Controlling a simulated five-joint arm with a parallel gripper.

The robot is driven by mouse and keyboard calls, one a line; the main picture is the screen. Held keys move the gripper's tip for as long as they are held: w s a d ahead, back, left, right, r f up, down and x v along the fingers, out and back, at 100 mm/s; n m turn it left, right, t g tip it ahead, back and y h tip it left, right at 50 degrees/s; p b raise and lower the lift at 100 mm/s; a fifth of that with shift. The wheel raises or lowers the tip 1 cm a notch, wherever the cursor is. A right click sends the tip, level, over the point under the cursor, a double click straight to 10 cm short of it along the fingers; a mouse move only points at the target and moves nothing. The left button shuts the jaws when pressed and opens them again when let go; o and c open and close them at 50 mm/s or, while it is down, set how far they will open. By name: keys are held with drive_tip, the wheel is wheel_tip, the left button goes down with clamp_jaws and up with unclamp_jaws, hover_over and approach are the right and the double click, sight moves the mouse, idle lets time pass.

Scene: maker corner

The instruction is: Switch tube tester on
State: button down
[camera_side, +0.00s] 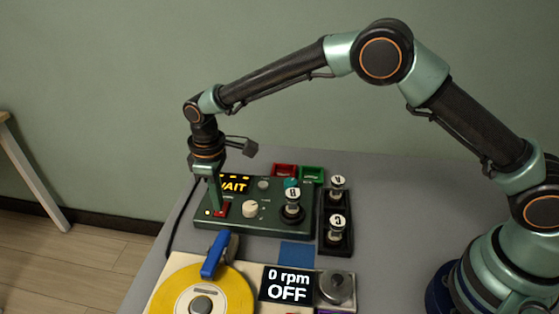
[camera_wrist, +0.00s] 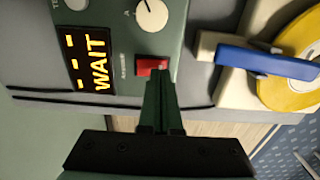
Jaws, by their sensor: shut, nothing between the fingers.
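The tube tester (camera_side: 257,228) is a green box on the grey table. Its display (camera_side: 235,184) is lit and reads WAIT in amber; it also shows in the wrist view (camera_wrist: 92,60). A red rocker switch (camera_side: 224,207) sits at its left front, and shows in the wrist view (camera_wrist: 152,65). My gripper (camera_side: 216,208) points down with shut, empty fingers at the switch. In the wrist view the fingertips (camera_wrist: 158,84) overlap the switch's edge; I cannot tell whether they touch it. The tips partly hide the switch.
A white knob (camera_side: 250,208) and tube B (camera_side: 292,204) stand on the tester. Tubes A (camera_side: 338,187) and C (camera_side: 336,227) stand in a black rack to the right. Red (camera_side: 284,170) and green (camera_side: 311,174) trays lie behind. In front is a yellow disc (camera_side: 180,290) with a blue lever (camera_side: 216,254).

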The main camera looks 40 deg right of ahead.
drive_tip(key=shift+r, duration=2.9)
drive_tip(key=s+d+r+m+t, duration=0.3)
drive_tip(key=s+d+r+m, duration=0.15)
drive_tip(key=d+r, duration=1)
drive_tip(key=s+d+m+t, duration=0.2)
drive_tip(key=s+d+m, duration=0.2)
drive_tip(key=s+d, duration=0.7)
drive_tip(key=s, duration=0.3)
drive_tip(key=shift+f+t, duration=0.15)
drive_tip(key=shift+t, duration=0.15)
